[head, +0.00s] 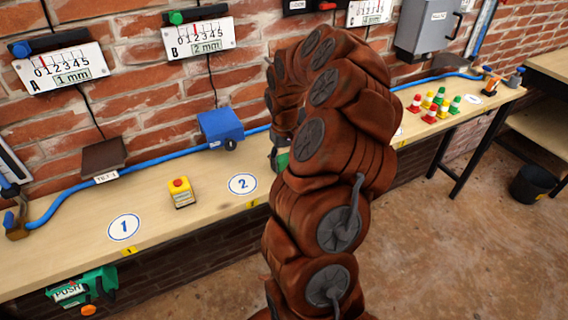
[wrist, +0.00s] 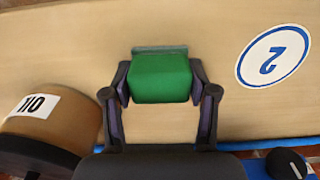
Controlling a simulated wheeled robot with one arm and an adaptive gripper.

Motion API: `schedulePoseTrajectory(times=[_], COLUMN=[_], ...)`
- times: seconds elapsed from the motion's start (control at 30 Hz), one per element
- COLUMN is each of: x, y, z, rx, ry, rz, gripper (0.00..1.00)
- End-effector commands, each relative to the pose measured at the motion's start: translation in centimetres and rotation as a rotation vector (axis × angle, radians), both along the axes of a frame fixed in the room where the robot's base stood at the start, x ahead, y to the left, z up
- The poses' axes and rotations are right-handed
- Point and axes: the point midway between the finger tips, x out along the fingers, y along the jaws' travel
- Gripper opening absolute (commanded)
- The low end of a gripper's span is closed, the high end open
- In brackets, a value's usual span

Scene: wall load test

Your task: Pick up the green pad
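The green pad (wrist: 160,78) is a block-like piece at the upper middle of the wrist view. My gripper (wrist: 160,84) has one finger against each side of it, with no clear gap showing, so it looks shut on the pad. Bare wooden bench top shows around the pad, and I cannot tell whether the pad rests on the bench or is just above it. In the head view a small part of the green pad (head: 282,161) shows beside my arm, which hides most of the gripper.
The wooden bench (head: 80,232) runs along the brick wall. A circle marked 2 (wrist: 273,57) is beside the pad. A brown cylinder labelled 110 (wrist: 38,112) is near the left finger. A blue box (head: 220,130), yellow button box (head: 181,192) and small cones (head: 430,113) also stand there.

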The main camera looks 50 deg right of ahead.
Motion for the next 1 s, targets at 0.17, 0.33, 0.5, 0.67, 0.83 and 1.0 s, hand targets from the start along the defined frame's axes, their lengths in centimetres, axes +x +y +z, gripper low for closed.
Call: schedulePoseTrajectory(times=[0.17, 0.33, 0.5, 0.67, 0.83, 1.0], x=[0.0, 0.0, 0.0, 0.0, 0.1, 0.1], y=[0.0, 0.0, 0.0, 0.0, -0.1, -0.1], z=[0.0, 0.0, 0.0, 0.4, 1.7, 3.2], rx=[0.000, 0.000, 0.000, -0.001, -0.003, -0.003], ry=[0.000, 0.000, 0.000, -0.001, -0.002, -0.001], rz=[0.000, 0.000, 0.000, 0.000, 0.000, -0.001], gripper=[0.35, 0.21, 0.15, 0.15, 0.15, 0.15])
